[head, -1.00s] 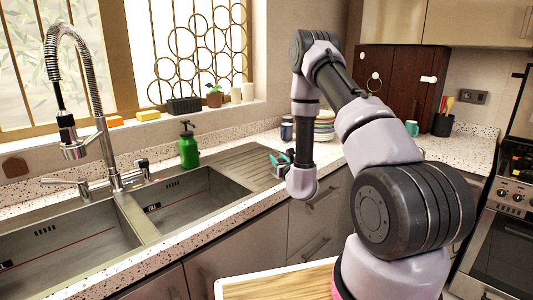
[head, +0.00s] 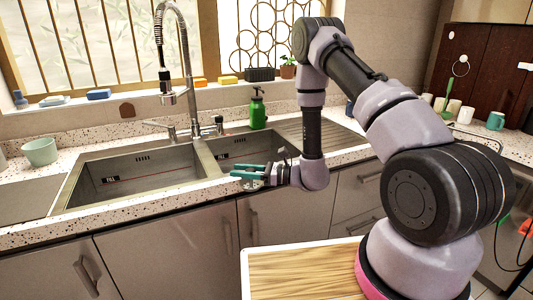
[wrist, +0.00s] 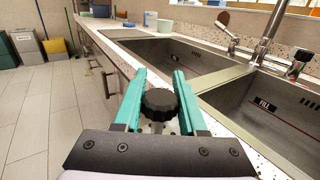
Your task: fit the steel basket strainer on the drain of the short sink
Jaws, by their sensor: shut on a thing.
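My gripper (head: 250,173), with teal fingers, is over the counter's front edge, in front of the short sink. In the wrist view, its fingers (wrist: 158,98) are closed around a black ribbed knob with a pale metallic part below, which looks like the steel basket strainer (wrist: 158,103). In the head view the strainer is mostly hidden by the gripper. The short sink (head: 240,150) is the right, smaller basin; it also shows at the right of the wrist view (wrist: 285,125). Its drain is not visible in either view.
The larger sink (head: 140,165) lies to the left, past a divider. A tall spring faucet (head: 194,90) rises behind the sinks. A green soap bottle (head: 258,108) stands behind the short sink. A pale green bowl (head: 40,152) stands far left. A ribbed drainboard (head: 315,132) lies right.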

